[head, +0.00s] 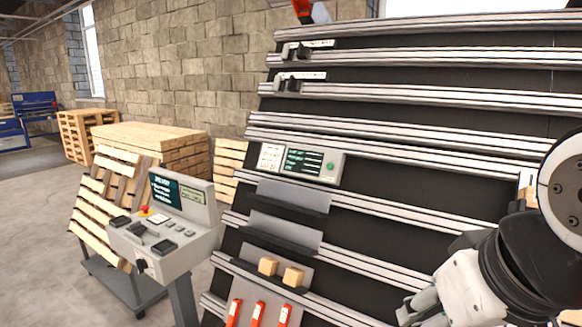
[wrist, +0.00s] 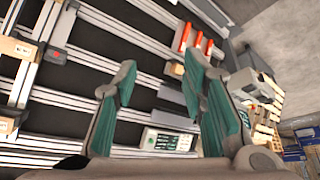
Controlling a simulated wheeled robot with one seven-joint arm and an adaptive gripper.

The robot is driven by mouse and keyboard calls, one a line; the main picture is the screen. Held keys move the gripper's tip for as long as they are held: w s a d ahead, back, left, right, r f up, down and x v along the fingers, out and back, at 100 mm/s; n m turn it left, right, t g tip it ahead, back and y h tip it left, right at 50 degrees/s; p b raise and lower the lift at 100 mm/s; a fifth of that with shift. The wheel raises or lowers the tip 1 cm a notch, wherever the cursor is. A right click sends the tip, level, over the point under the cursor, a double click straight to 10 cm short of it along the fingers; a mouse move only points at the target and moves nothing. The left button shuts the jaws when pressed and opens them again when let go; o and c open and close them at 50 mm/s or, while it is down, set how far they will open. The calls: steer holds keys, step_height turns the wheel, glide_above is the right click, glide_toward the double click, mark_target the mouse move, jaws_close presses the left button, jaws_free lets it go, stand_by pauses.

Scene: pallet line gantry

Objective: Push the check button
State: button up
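A small grey panel (head: 334,157) with a dark screen is mounted on the slanted rail rack. A round green button (head: 330,166) sits at its right end; I take it for the check button. The panel also shows low in the wrist view (wrist: 168,140), partly between my fingers. My gripper (head: 416,306) is at the lower right in the head view, right of and below the panel and apart from it. In the wrist view my gripper (wrist: 160,62) has its two green-padded fingers spread, with nothing held between them.
A grey control console (head: 170,220) with a screen and red knob stands left of the rack. Grey shelves, two wooden blocks (head: 268,266) and red-orange pieces (head: 257,314) sit below the panel. Pallets (head: 150,140) stand behind. Clamps (head: 290,84) hang on upper rails.

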jaws_close()
stand_by(1.3)
